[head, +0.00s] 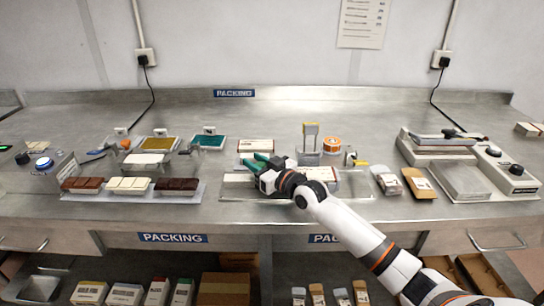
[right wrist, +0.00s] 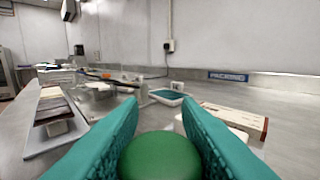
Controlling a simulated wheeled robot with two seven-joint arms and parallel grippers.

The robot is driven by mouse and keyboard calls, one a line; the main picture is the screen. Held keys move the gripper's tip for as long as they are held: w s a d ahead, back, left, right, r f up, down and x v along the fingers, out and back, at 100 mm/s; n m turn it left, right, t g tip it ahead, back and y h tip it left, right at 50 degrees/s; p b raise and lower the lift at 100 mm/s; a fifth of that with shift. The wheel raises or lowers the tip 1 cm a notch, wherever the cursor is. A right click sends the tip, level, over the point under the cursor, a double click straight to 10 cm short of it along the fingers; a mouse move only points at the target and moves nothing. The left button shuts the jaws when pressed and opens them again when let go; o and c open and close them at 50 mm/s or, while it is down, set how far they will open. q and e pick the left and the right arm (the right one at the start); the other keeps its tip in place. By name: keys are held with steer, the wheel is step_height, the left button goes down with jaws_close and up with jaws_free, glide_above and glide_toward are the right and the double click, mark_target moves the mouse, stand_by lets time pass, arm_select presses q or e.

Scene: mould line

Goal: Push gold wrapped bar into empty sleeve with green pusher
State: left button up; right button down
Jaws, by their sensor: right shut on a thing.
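My right gripper (head: 258,163) is over the clear tray at the middle of the bench. Its teal fingers are shut on the green pusher (right wrist: 160,156), whose rounded green end shows between them in the right wrist view. A white sleeve-like box with a reddish-brown edge (head: 256,145) lies just behind the gripper; it also shows in the right wrist view (right wrist: 222,120). Another pale box (head: 319,173) lies on the tray, partly hidden by my gripper. I cannot make out the gold wrapped bar or tell which sleeve is empty. My left gripper is not in view.
Three chocolate bars lie on a tray (head: 96,195) at the left. Behind them are a gold-coloured tray (head: 160,144) and a teal tray (head: 208,141). An orange tape roll (head: 332,144) stands behind right. Two pouches and a grey machine (head: 465,180) occupy the right.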

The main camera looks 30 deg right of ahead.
arm_select(q)
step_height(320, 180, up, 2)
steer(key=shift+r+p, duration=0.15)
steer(key=shift+p, duration=0.6)
arm_select(e)
steer(key=w+a, duration=0.1)
steer(key=a, duration=0.1)
steer(key=w+a, duration=0.2)
steer(key=a, duration=0.1)
steer(key=w+a, duration=0.2)
steer(key=a, duration=0.1)
steer(key=shift+a+r, duration=0.1)
steer(key=shift+a, duration=0.05)
steer(key=c, duration=1.3)
jaws_free()
steer(key=shift+o, duration=1.2)
steer(key=shift+w+a, duration=0.15)
steer(key=shift+a, duration=0.05)
steer(key=shift+d, duration=0.1)
steer(key=shift+s+d, duration=0.15)
steer(key=shift+s, duration=0.4)
steer(key=v, duration=1.1)
steer(key=shift+b, duration=0.3)
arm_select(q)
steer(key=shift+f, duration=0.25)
